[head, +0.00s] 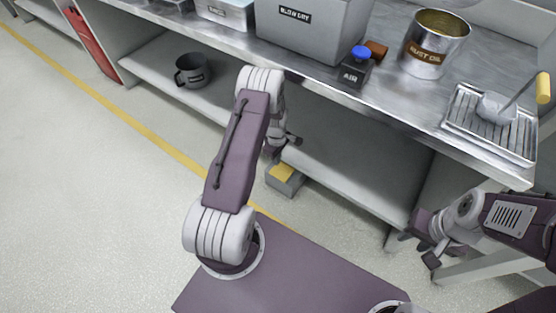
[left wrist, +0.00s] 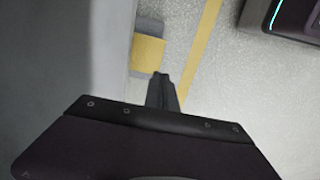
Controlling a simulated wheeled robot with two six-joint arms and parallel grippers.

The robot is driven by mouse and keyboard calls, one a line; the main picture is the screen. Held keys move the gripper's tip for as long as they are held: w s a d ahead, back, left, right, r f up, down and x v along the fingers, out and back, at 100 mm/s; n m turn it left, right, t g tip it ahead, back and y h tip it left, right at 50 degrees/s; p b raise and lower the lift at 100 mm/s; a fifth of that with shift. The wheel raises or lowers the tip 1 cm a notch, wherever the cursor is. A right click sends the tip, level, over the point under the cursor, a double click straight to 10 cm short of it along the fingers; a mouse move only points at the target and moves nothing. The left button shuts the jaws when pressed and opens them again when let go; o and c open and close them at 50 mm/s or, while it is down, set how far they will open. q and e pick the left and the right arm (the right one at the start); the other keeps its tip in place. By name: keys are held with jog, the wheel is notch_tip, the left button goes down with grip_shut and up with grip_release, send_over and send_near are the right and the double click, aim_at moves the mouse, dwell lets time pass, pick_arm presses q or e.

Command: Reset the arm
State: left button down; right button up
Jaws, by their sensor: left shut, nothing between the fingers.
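My left arm (head: 237,150) reaches forward from my base toward the bench's front edge, bent at the elbow. My left gripper (head: 291,140) hangs low in front of the lower shelf, partly hidden behind the forearm in the head view. In the left wrist view its fingers (left wrist: 162,92) are together, with nothing between them. My right arm (head: 510,215) comes in from the right edge. My right gripper (head: 418,250) is beside the bench leg at the lower right, its fingers apart and empty.
A grey block with a yellow top (head: 284,178) is below my left gripper. A dark mug (head: 192,71) stands on the lower shelf. Floor at left is clear.

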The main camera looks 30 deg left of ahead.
pick_arm(q)
jog(key=shift+r, duration=0.15)
pick_arm(e)
jog(key=shift+r, duration=0.1)
dwell(0.3)
